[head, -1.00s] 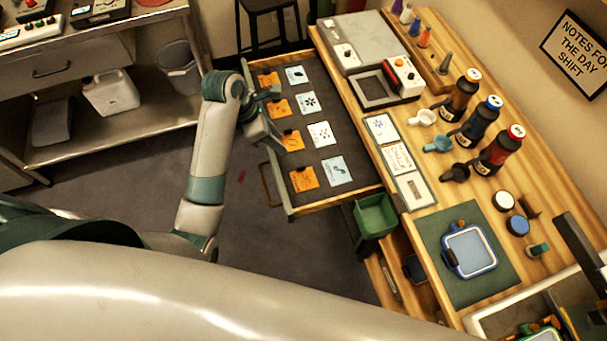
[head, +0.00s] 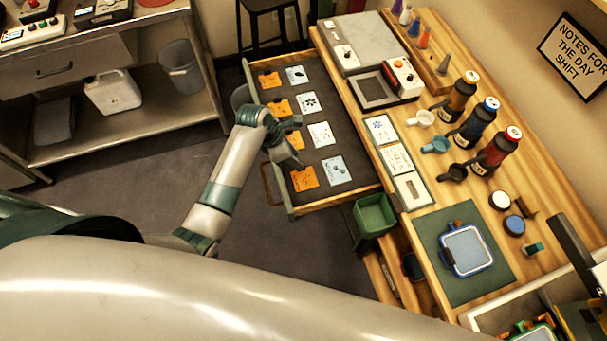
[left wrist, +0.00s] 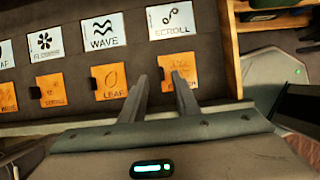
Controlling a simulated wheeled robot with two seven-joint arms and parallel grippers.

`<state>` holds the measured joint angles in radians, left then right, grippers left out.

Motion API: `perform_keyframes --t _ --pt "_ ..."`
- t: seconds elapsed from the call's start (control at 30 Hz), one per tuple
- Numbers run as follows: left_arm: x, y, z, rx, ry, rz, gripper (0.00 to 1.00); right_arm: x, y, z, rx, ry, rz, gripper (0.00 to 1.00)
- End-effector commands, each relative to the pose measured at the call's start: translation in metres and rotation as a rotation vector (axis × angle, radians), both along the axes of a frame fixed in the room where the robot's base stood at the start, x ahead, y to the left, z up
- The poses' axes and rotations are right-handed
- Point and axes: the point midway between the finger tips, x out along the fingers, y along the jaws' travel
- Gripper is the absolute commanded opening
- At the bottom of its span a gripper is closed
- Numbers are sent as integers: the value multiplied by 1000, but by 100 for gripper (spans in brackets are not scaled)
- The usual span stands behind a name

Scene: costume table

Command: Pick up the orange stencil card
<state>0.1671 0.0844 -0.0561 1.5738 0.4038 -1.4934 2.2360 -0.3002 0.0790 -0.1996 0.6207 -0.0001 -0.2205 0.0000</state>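Several orange stencil cards lie in a row in an open dark-lined drawer (head: 315,200). In the head view the nearest orange card (head: 304,180) is by my left gripper (head: 287,157); another orange card (head: 295,142) is partly hidden by it. In the left wrist view my left gripper (left wrist: 162,90) is open and empty. Its right fingertip overlaps the lower part of the rightmost orange card (left wrist: 182,66), whose print is hard to read. The orange card marked LEAF (left wrist: 112,76) is left of the fingers. My right gripper is not in view.
Pale cards lie beside the orange ones, including SCROLL (left wrist: 171,20) and WAVE (left wrist: 104,30). The drawer's side wall (left wrist: 231,50) is close on the right. A green bin (head: 374,215) and the wooden table (head: 400,180) with bottles stand right of the drawer.

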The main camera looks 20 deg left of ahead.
Motion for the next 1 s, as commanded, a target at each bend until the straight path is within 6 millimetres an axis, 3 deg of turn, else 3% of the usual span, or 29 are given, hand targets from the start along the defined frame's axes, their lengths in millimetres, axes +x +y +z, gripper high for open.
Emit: perform_keyframes --t 0.37,0.8,1.0 --pt "0 -1 -3 0 1 0 29 0 0 2 0 0 0 31" --pt "4 -11 -45 1 3 -1 29 0 0 14 0 0 1 31" --pt "5 -12 -51 1 1 0 29 0 0 14 0 0 1 31"
